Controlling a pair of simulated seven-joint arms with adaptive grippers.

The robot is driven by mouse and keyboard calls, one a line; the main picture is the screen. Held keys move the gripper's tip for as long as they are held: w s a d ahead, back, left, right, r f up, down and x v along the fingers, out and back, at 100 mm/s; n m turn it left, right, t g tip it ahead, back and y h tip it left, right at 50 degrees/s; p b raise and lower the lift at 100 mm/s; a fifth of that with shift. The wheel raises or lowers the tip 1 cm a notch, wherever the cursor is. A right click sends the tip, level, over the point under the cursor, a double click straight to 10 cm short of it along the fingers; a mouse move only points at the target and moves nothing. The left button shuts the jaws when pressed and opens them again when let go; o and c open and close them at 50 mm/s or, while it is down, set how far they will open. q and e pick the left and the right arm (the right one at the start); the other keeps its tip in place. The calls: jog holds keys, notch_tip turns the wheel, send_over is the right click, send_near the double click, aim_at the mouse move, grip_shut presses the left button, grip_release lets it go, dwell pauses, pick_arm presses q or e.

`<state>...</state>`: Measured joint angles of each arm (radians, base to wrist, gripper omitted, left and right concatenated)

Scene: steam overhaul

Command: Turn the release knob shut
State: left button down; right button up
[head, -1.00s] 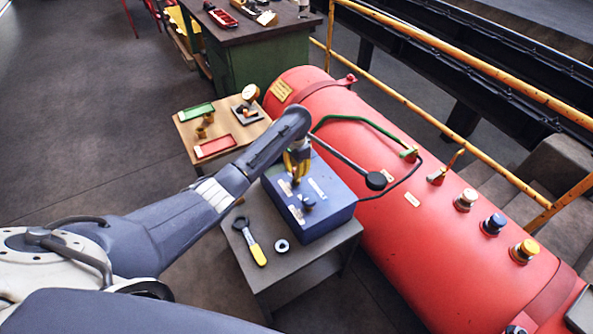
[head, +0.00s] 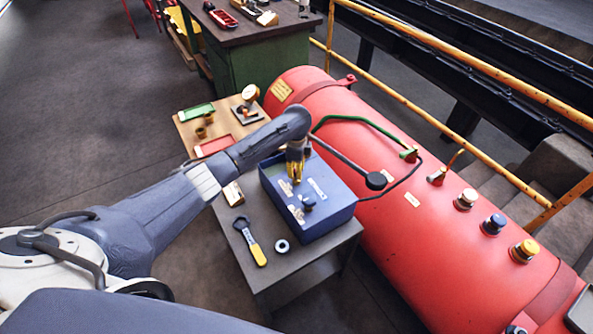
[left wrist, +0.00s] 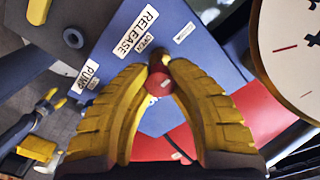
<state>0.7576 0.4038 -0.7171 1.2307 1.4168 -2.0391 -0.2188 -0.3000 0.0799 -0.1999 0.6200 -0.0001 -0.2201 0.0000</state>
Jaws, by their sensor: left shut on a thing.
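The blue box (head: 325,215) stands on the grey bench. My left gripper (head: 295,172) reaches down over its far left part, and its fingers hide the release knob in the head view. In the left wrist view the yellow fingers (left wrist: 158,68) are closed around a round red knob (left wrist: 158,84) with a small white mark. The white RELEASE label (left wrist: 138,28), with smaller OPEN and SHUT labels, lies just beyond the fingertips. The knob's exact turn angle is hard to tell. My right gripper is not identifiable in these views.
A yellow-handled wrench (head: 251,242) and a ring (head: 282,246) lie on the bench. A black-ended lever (head: 375,181) extends over the box's right side, near the red tank (head: 450,250).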

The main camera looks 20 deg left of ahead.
pick_arm(q)
jog(key=shift+s+a+f+m, duration=0.1)
jog(key=shift+a+m, duration=0.1)
jog(key=shift+m, duration=0.3)
jog(key=c, duration=1.1)
grip_release()
jog(key=shift+o, duration=0.2)
jog(key=shift+d, duration=0.1)
notch_tip(320, 180, up, 12)
